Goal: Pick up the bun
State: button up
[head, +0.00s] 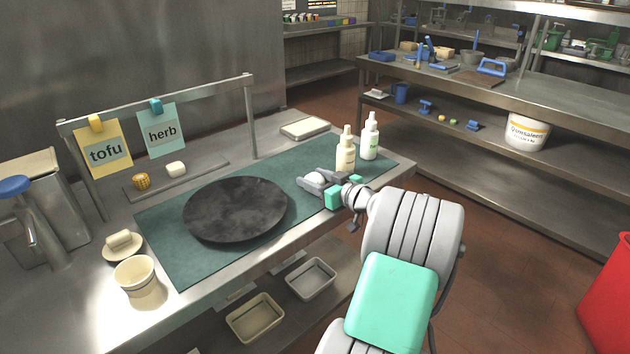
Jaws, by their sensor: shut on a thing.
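My gripper (316,183) is at the right part of the dark green mat (165,245), to the right of a round black plate (235,209). Its fingers are shut on a small, pale, rounded thing, which looks like the bun (318,178). The fingers hide part of it. I cannot tell whether it touches the mat or is held just above it.
Two white dropper bottles (345,152) (370,137) stand close behind my gripper. A rack with "tofu" (104,150) and "herb" (162,130) cards is at the back left. A cup (136,277) stands front left. A white dish (305,128) lies behind the mat.

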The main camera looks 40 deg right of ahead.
jog(key=c, duration=0.4)
jog(key=shift+o, duration=0.2)
